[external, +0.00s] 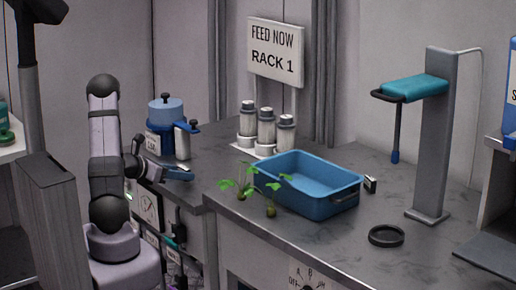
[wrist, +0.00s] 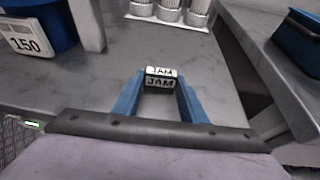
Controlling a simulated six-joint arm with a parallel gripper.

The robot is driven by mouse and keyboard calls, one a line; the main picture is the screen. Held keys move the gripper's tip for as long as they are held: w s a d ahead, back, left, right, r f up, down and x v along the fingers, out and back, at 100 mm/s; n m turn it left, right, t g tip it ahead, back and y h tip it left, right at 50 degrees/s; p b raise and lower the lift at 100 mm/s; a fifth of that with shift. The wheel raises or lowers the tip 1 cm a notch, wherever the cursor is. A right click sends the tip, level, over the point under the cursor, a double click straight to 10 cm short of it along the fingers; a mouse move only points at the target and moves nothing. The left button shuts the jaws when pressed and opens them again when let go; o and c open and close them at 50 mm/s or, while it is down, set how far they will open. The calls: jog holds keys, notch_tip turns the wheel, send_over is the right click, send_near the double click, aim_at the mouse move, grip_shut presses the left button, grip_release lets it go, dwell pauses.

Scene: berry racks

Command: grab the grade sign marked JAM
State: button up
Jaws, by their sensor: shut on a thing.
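The grade sign marked JAM (wrist: 161,77) is a small block with black lettering on white faces. In the wrist view it sits between the tips of my gripper's (wrist: 160,86) blue fingers, which are shut on it. In the external view my gripper (external: 186,175) is low at the left end of the grey counter, in front of the blue pot. I cannot make out the sign in that view. Whether the sign still touches the counter is hard to tell.
A blue pot (external: 165,112) stands behind my gripper. Several grey-lidded shakers (external: 266,127) stand below the RACK 1 sign (external: 273,64). A blue tub (external: 322,203) and green seedlings (external: 245,185) are to the right. The counter (external: 218,150) between pot and shakers is clear.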

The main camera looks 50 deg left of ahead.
jog(key=s, duration=1)
jog(key=shift+s+d+p, duration=0.2)
jog(key=shift+d+p, duration=0.05)
jog(key=shift+p, duration=0.05)
jog(key=shift+w+r, duration=0.1)
